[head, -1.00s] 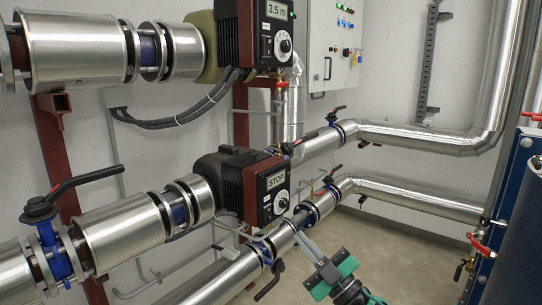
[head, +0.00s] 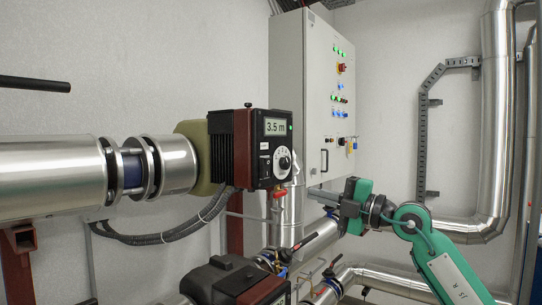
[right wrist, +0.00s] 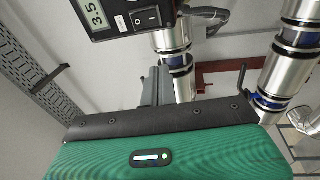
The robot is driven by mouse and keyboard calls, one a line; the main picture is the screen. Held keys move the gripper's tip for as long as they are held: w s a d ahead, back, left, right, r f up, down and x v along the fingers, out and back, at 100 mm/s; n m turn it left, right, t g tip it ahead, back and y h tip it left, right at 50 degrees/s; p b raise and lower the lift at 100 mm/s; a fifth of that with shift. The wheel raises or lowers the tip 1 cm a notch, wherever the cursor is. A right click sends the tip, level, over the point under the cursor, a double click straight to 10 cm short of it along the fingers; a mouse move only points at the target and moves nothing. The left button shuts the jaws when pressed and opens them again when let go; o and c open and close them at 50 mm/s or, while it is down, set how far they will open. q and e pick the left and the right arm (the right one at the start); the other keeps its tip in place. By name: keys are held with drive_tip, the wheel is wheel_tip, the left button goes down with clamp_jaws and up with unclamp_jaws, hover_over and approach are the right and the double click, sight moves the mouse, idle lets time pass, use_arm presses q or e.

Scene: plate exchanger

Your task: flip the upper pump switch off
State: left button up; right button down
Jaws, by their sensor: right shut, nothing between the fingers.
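The upper pump (head: 240,148) is dark red and black, with a lit display (head: 275,127) reading 3.5 m and a round dial (head: 283,162) below it. In the right wrist view, its black rocker switch (right wrist: 145,17) shows near the top edge, beside the display (right wrist: 92,13). I cannot tell which way the rocker is tipped. My right gripper (head: 311,193) is shut and empty, its fingertips pointing left, just below and right of the pump face and apparently apart from it. Its grey fingers also show in the right wrist view (right wrist: 158,88). My left gripper is not in view.
A control cabinet (head: 312,90) with lit buttons is on the wall behind. A red-handled valve (head: 279,192) sits below the upper pump. The lower pump (head: 235,283) and silver pipes (head: 385,277) lie below. Open air lies in front of the upper pump's face.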

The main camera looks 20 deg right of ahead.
sight(268, 163)
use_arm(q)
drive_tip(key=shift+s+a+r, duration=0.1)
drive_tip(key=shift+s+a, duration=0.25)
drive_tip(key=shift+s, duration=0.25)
use_arm(e)
drive_tip(key=shift+m+t+h, duration=0.3)
drive_tip(key=shift+t+h, duration=0.1)
drive_tip(key=shift+h, duration=0.4)
drive_tip(key=d+r, duration=0.1)
drive_tip(key=r, duration=0.1)
drive_tip(key=w+d+r, duration=0.1)
drive_tip(key=r, duration=0.1)
drive_tip(key=shift+w+d, duration=0.1)
drive_tip(key=shift+d, duration=0.1)
use_arm(q)
drive_tip(key=shift+p, duration=0.3)
